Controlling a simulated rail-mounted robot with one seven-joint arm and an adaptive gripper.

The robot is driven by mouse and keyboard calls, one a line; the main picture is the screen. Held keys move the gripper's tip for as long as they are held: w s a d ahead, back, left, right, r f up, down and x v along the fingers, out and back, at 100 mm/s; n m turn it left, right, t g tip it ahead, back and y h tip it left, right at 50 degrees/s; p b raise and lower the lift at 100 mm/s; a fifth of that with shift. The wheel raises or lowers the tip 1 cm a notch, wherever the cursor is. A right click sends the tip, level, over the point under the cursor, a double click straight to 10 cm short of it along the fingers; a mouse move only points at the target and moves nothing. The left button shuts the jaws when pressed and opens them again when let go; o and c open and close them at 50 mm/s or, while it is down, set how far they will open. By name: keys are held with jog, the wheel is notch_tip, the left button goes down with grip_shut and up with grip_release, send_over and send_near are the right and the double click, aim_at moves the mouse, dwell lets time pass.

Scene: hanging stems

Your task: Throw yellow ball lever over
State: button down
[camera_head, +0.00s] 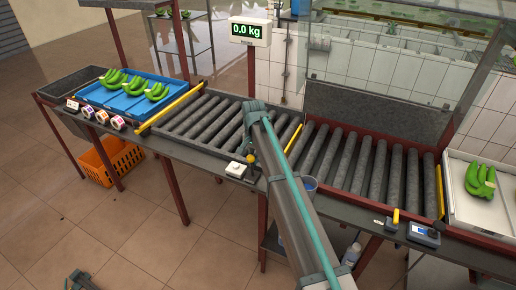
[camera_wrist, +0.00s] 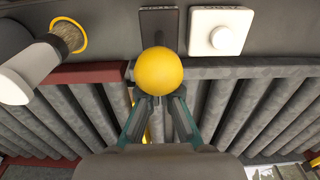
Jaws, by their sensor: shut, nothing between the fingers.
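The yellow ball (camera_wrist: 165,70) of the lever is large in the middle of the wrist view. Its dark base plate (camera_wrist: 158,20) shows above it. In the head view the yellow ball (camera_head: 251,159) stands at the front edge of the roller table, beside a white button box. My gripper (camera_wrist: 155,100) is shut and empty, with its teal fingers converging right at the lower side of the ball in the wrist view. I cannot tell whether the fingertips touch it. In the head view my arm hides most of my gripper (camera_head: 249,150).
The white box with a round button (camera_wrist: 220,32) sits close beside the lever. A white cylinder (camera_wrist: 28,72) lies near a yellow-rimmed opening. Rollers (camera_head: 340,150) run along the table. Bananas lie in a blue tray (camera_head: 128,109) at left and a white tray (camera_head: 465,211) at right.

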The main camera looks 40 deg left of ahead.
jog(key=shift+s+d, duration=0.25)
jog(key=shift+s, duration=0.8)
jog(key=shift+w+a, duration=0.1)
jog(key=shift+w, duration=0.05)
jog(key=shift+w+a, duration=0.1)
jog(key=shift+w, duration=0.45)
notch_tip(320, 180, up, 10)
jog(key=p, duration=0.4)
jog(key=shift+p, duration=0.4)
